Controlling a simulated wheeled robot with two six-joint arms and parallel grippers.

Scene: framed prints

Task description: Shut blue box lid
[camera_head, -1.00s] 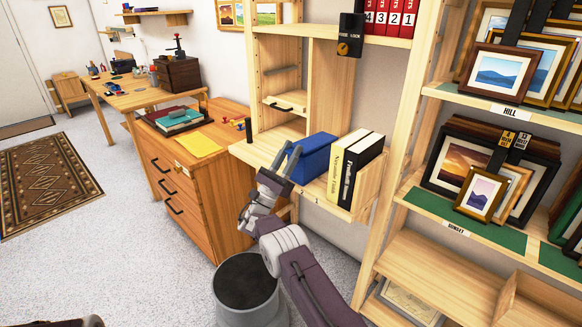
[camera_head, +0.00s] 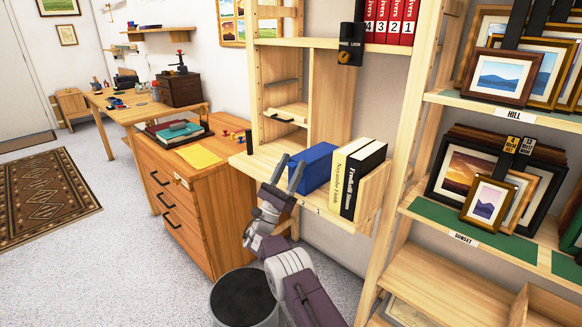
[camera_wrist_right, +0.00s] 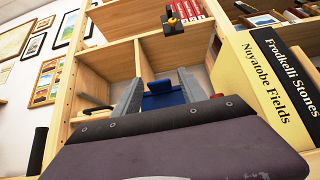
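The blue box (camera_head: 318,163) stands on the wooden shelf ledge, left of two upright books. In the head view its top looks flat; I cannot tell how its lid sits. My right gripper (camera_head: 289,166) is in front of the box's left end, with its two fingers apart, pointing up and nothing between them. In the right wrist view, the blue box (camera_wrist_right: 163,98) shows beyond the gap between the open fingers, its lower part hidden by the gripper body. I cannot tell whether a finger touches it. My left gripper is not in view.
A wooden drawer cabinet (camera_head: 200,225) is to the left. A grey bin (camera_head: 246,297) is on the floor below. Shelves of framed prints (camera_head: 490,195) stand on the right.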

